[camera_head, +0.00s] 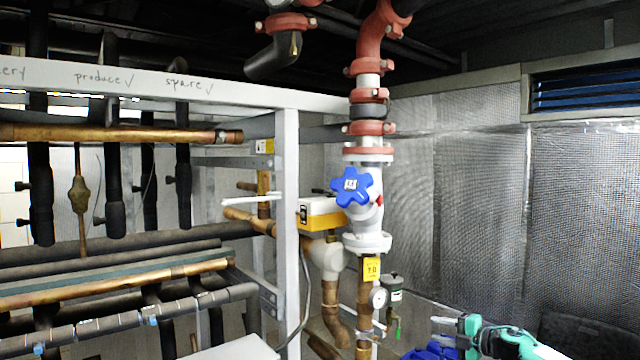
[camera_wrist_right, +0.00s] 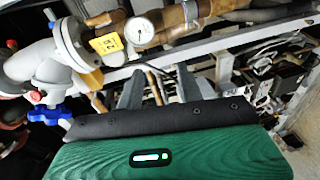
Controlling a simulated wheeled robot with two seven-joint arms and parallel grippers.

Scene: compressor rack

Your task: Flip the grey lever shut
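I cannot clearly make out which part is the grey lever in either view. A thin pale bar (camera_head: 253,199) sticks out beside the white post in the head view, but I cannot tell whether it is a lever. My right gripper (camera_head: 458,336) is at the lower right of the head view, right of the vertical pipe and apart from it. In the right wrist view its two grey fingers (camera_wrist_right: 158,85) stand apart, with nothing seen held between them. My left gripper is not in view.
A white valve body with a blue star handwheel (camera_head: 351,185) stands on the vertical pipe. Below are a yellow tag (camera_head: 371,269), a round gauge (camera_head: 379,297) and a blue part (camera_head: 430,351) near my gripper. The white rack post (camera_head: 287,230) stands left. A foil-lined wall (camera_head: 580,220) is behind.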

